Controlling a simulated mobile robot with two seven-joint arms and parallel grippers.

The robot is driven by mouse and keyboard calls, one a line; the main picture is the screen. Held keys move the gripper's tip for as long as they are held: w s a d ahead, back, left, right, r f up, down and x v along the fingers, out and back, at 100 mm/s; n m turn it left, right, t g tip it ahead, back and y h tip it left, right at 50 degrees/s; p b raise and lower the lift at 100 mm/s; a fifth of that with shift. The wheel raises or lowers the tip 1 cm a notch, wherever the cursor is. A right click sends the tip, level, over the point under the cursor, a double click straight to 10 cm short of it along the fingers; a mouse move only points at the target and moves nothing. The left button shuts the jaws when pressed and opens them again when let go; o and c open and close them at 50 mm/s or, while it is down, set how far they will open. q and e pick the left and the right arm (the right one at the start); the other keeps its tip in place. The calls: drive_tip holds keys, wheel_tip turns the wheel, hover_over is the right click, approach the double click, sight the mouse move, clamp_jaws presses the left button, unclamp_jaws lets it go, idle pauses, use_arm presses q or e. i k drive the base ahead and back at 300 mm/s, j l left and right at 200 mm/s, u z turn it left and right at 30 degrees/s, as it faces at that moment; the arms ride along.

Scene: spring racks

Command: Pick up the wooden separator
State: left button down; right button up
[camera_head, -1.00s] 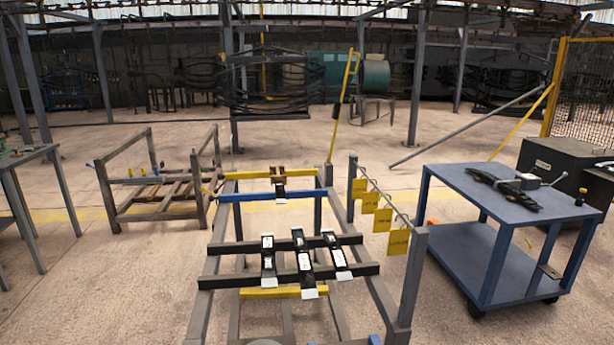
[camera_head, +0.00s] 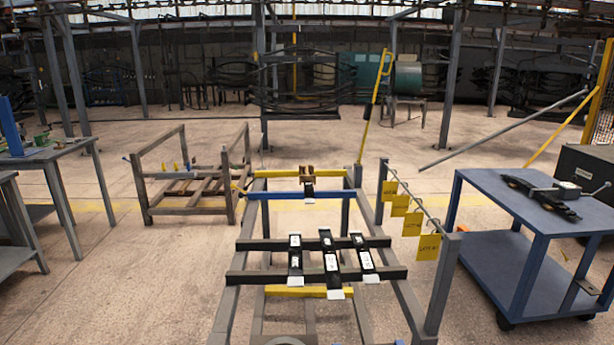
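A small brown, wood-coloured piece (camera_head: 307,173) sits at the far end of the near rack, by its yellow bar (camera_head: 275,174) and blue bar (camera_head: 270,195). It looks like the wooden separator, but it is too small to be sure. A short black spring part with a white label (camera_head: 308,190) is just in front of it. Brown slats (camera_head: 190,187) also lie low in the rack further back on the left. Neither of my grippers is in view.
The near grey rack (camera_head: 245,245) carries several black labelled springs (camera_head: 331,262) across its bars. Yellow tags (camera_head: 428,247) hang along its right side. A blue cart (camera_head: 490,203) stands to the right, a grey table (camera_head: 50,157) to the left. The floor left of the rack is clear.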

sight(307, 178)
drive_tip(key=i+l+z, duration=0.25)
drive_tip(key=l+z, duration=0.2)
drive_tip(key=l, duration=0.25)
drive_tip(key=i+l+z, duration=0.3)
drive_tip(key=l+z, duration=0.2)
drive_tip(key=i+l+z, duration=0.45)
drive_tip(key=l, duration=0.15)
drive_tip(key=i+l+z, duration=0.3)
drive_tip(key=i+z, duration=0.2)
drive_tip(key=i+u, duration=0.8)
drive_tip(key=i+l+u, duration=0.15)
drive_tip(key=i+u, duration=0.2)
drive_tip(key=i+j+u, duration=0.15)
drive_tip(key=i+u, duration=0.55)
drive_tip(key=u, duration=0.15)
drive_tip(key=i+u, duration=0.55)
drive_tip(key=i, duration=0.35)
drive_tip(key=i+l+u, duration=0.15)
drive_tip(key=i, duration=0.35)
drive_tip(key=i+l+u, duration=0.1)
drive_tip(key=i, duration=0.4)
